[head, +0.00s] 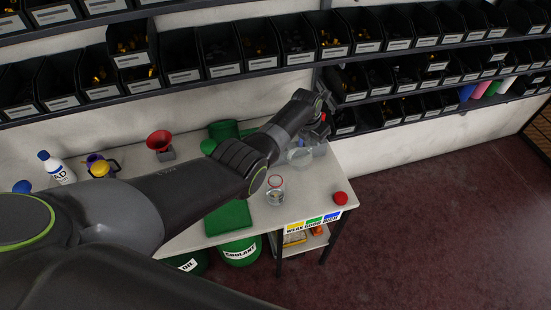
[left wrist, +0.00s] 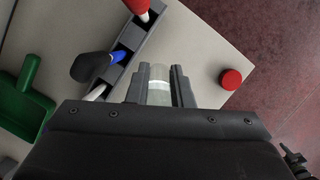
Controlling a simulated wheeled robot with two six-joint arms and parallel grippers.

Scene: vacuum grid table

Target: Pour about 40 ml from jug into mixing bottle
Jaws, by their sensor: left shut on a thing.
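My left gripper (head: 322,128) is at the far right end of the table, at the end of the arm that crosses the view. In the left wrist view its two fingers (left wrist: 159,90) are shut on a clear, see-through vessel (left wrist: 160,78), which I take to be the jug. In the head view a clear jug (head: 299,157) shows just below the gripper, partly hidden by it. The clear mixing bottle (head: 275,192), with a red ring at its mouth, stands upright on the table, nearer and left of the jug. My right gripper is not in view.
A red cap (head: 340,198) lies near the table's front right corner. A green dustpan (left wrist: 22,103) and a grey rack (left wrist: 122,62) with red and blue items show in the left wrist view. A red funnel (head: 160,141) and a white bottle (head: 57,168) stand left. Bin shelves line the wall.

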